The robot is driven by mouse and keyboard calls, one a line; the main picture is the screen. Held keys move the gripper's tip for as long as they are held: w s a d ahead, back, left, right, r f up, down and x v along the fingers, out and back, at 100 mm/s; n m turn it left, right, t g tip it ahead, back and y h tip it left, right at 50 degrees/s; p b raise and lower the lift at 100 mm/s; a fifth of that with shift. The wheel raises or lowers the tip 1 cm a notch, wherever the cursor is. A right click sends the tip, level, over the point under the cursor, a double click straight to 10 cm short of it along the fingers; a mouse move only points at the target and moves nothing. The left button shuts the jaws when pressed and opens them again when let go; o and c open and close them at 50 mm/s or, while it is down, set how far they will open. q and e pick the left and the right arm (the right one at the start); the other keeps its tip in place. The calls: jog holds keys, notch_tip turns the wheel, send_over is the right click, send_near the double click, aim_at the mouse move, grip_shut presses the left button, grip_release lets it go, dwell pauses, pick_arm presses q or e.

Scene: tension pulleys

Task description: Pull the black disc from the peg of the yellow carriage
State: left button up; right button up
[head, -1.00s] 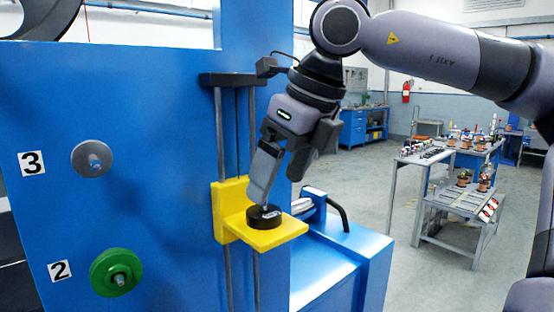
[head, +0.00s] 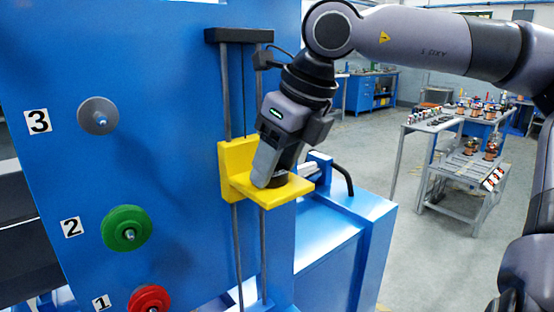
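The yellow carriage (head: 297,189) sits on two vertical rails at the right side of the blue panel, its shelf sticking out to the right. My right gripper (head: 275,178) reaches down over the shelf, with its near finger in front of the black disc. Only a dark sliver of the disc shows beside the fingertip, and the peg is hidden. The fingers are down at the disc's height, but I cannot tell whether they are closed on it. My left gripper is not in view.
The blue panel (head: 180,150) carries a grey disc (head: 98,116) by label 3, a green disc (head: 126,228) by label 2 and a red disc (head: 149,299) by label 1. A blue base stands below the carriage. Open floor and a grey cart lie to the right.

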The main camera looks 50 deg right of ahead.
jog(key=shift+r+p, duration=1.3)
jog(key=shift+r, duration=0.6)
dwell(0.9)
jog(key=shift+r+p, duration=1.3)
jog(key=shift+r, duration=0.4)
jog(key=shift+r, duration=0.85)
notch_tip(320, 180, up, 4)
